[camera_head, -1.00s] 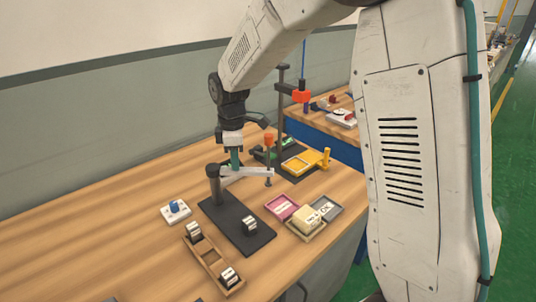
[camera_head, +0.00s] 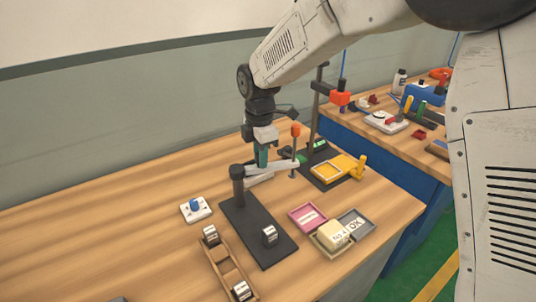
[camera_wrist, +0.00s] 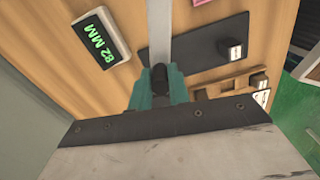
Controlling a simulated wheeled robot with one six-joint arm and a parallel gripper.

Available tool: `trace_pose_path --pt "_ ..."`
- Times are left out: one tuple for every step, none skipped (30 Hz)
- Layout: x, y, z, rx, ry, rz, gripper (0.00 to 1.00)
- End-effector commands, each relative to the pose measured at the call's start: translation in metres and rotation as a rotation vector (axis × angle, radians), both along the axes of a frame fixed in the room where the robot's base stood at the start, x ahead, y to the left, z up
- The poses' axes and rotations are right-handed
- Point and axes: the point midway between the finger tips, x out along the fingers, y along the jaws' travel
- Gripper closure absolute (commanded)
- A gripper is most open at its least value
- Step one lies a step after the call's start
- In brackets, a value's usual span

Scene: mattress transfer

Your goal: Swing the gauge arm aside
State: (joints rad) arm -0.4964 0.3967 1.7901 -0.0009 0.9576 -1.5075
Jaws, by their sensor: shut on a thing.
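The gauge arm (camera_head: 278,168) is a pale grey bar running right from a dark post (camera_head: 238,186) on a black base plate (camera_head: 240,215). An orange-topped plunger (camera_head: 295,131) stands at its far end. A small block (camera_head: 269,235) sits on the plate's near part, clear of the bar. My gripper (camera_head: 262,157) is above the bar, its teal fingers shut on the gauge arm's black knob. In the wrist view, my gripper (camera_wrist: 160,84) is around the knob (camera_wrist: 160,73), and the bar (camera_wrist: 159,35) extends beyond it. The fingers partly hide the bar.
A wooden rack (camera_head: 224,264) with small blocks lies at front left. Pink (camera_head: 306,217) and grey trays are right of the plate. A yellow fixture (camera_head: 340,169) stands behind. A green 82 MM display (camera_wrist: 100,36) shows in the wrist view. Open tabletop lies left.

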Motion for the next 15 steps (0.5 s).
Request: trace_pose_path --pt "0.0010 0.0009 0.0010 0.003 -0.003 0.001 1.00" --pt "0.0011 0.0009 0.0010 0.003 -0.004 0.001 1.00" --pt "0.0013 0.0008 0.0011 0.003 -0.004 0.000 1.00" --pt "0.0013 0.0008 0.0011 0.003 -0.004 0.000 1.00" --pt "0.0014 0.0008 0.0011 0.003 -0.004 0.000 1.00" --pt "0.0015 0.0007 0.0012 0.003 -0.005 0.000 1.00" --pt "0.0015 0.0007 0.0012 0.003 -0.005 -0.001 1.00" --pt "0.0016 0.0006 0.0012 0.003 -0.005 -0.001 1.00" --pt "0.0016 0.0005 0.0012 0.003 -0.005 -0.001 0.71" --pt "0.0016 0.0004 0.0012 0.003 -0.005 -0.001 0.62" --pt "0.0016 0.0002 0.0011 0.003 -0.005 -0.002 0.60" --pt "0.0016 0.0000 0.0010 0.003 -0.004 -0.002 0.60" --pt "0.0016 -0.0003 0.0009 0.003 -0.004 -0.002 0.60" --pt "0.0016 -0.0005 0.0009 0.003 -0.004 -0.003 0.60" --pt "0.0015 -0.0007 0.0008 0.003 -0.003 -0.003 0.60"
